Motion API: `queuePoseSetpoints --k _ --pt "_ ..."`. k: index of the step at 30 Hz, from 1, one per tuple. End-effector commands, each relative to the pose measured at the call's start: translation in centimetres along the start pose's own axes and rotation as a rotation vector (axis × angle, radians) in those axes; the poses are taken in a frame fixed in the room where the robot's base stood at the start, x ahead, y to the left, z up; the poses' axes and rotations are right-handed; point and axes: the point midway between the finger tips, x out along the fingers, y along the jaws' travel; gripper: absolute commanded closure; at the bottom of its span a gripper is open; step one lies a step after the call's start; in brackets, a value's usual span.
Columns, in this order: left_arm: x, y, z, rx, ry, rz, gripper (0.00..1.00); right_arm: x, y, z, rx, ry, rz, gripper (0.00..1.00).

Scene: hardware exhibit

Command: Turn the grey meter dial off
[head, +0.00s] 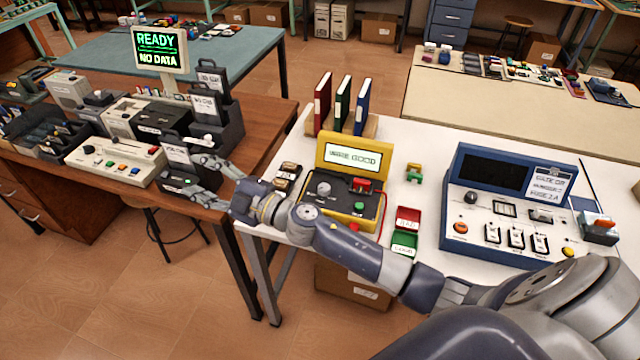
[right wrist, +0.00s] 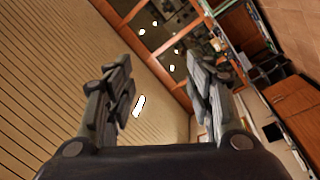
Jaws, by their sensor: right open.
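A yellow meter (head: 371,150) stands on the white table, its screen showing green text that seems to read "WIRE GOOD". A round grey dial (head: 323,188) sits on the left of its dark front panel, beside a red part and a green button. Its exact setting is too small to read. My right gripper (head: 190,174) is open and empty, left of the meter and apart from the dial, over the gap by the brown desk. In the right wrist view, its fingers (right wrist: 158,65) are spread with nothing between them. My left gripper is not in view.
A blue console (head: 462,215) stands right of the meter. Red and green trays (head: 406,243) lie between them. Red, green and blue books (head: 343,104) stand behind the meter. The brown desk (head: 262,128) holds a white-grey button panel (head: 115,160) and black holders near my gripper.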

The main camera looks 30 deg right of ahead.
Motion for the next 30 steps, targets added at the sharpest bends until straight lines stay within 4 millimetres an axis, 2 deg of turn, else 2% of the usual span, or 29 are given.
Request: queuePoseSetpoints --k 1,3,5,8,11,14,15,19,21,24,27,30 --pt "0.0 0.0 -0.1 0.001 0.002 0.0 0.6 1.1 -0.2 -0.9 -0.082 0.078 -0.074 0.51" --pt "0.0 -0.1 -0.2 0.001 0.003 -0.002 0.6 1.8 -1.4 -1.7 -0.186 0.174 -0.202 0.51" --pt "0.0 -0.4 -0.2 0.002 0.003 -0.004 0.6 1.8 -2.6 -1.5 -0.272 0.234 -0.329 0.51" --pt "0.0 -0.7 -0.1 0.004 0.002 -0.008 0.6 0.8 -4.1 0.6 -0.402 0.278 -0.564 0.51" --pt "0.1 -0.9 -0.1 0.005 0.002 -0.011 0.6 -1.4 -4.3 4.7 -0.511 0.249 -0.82 0.51" --pt "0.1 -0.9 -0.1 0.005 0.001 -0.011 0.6 -4.9 -2.4 10.0 -0.586 0.142 -1.079 0.51" --pt "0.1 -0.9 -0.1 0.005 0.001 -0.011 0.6 -6.6 -1.0 12.1 -0.604 0.08 -1.176 0.51" --pt "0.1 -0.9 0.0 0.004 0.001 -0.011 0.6 -12.3 4.6 17.5 -0.614 -0.153 -1.439 0.51" --pt "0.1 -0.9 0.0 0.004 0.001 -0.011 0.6 -15.0 7.5 19.3 -0.598 -0.271 -1.535 0.51" --pt "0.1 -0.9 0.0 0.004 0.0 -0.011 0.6 -17.8 10.5 20.5 -0.57 -0.396 -1.623 0.51" --pt "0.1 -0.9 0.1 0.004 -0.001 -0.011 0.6 -19.3 11.9 21.0 -0.551 -0.46 -1.663 0.51" --pt "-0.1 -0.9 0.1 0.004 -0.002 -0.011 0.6 -19.8 11.8 21.4 -0.543 -0.475 -1.676 0.51"
